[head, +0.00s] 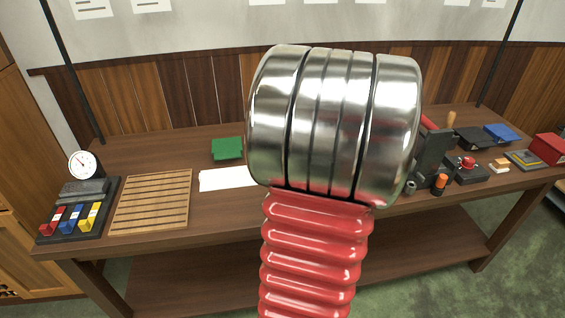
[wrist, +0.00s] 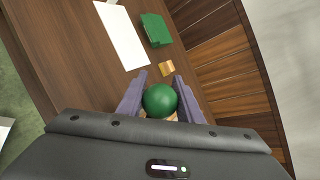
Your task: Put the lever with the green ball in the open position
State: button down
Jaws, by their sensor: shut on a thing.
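In the wrist view, a green ball (wrist: 160,100) sits between the two grey-purple fingers of my gripper (wrist: 160,88), which is shut on it. The ball is the lever's knob. The lever's shaft and base are hidden under the ball and my gripper body, so I cannot tell the lever's position. A bit of tan material shows just below the ball. In the head view, my arm covers the middle of the bench, and neither the ball nor my gripper shows.
A small tan block (wrist: 167,68) lies just beyond the fingertips. A green object (head: 228,147) and a white sheet (head: 228,179) lie left of my arm. A slatted wooden board (head: 152,201) and coloured switches (head: 72,217) are farther left. A red-knobbed device (head: 467,167) stands right.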

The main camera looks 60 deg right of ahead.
jog(key=shift+w+a+f, duration=0.1)
jog(key=shift+a+f, duration=0.1)
jog(key=c, duration=1.6)
grip_release()
jog(key=shift+w, duration=0.1)
jog(key=o, duration=0.3)
jog(key=shift+d, duration=0.1)
jog(key=shift+r, duration=0.1)
jog(key=v, duration=1.4)
jog(key=shift+d, duration=0.1)
